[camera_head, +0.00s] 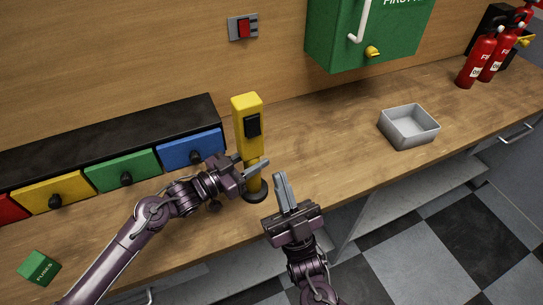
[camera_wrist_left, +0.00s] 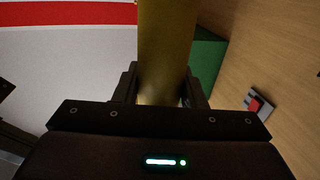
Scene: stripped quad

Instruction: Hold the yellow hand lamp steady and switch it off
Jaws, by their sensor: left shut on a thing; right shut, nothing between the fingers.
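The yellow hand lamp (camera_head: 246,144) stands upright on the wooden counter, on a dark round base. A black switch (camera_head: 252,125) shows on the upper part of its front. My left gripper (camera_head: 254,169) is shut on the lamp's lower, narrower part, from the left. In the left wrist view the lamp's yellow body (camera_wrist_left: 164,50) rises between the fingers. My right gripper (camera_head: 282,190) is shut and empty, just right of the lamp's base and below the switch, apart from the lamp. Whether the lamp is lit cannot be told.
A drawer unit (camera_head: 124,168) with coloured fronts stands to the left. A green block (camera_head: 40,268) lies at front left. A grey open tray (camera_head: 409,126) and red fire extinguishers (camera_head: 474,62) are to the right. A green cabinet (camera_head: 365,45) and red wall switch (camera_head: 244,28) are above.

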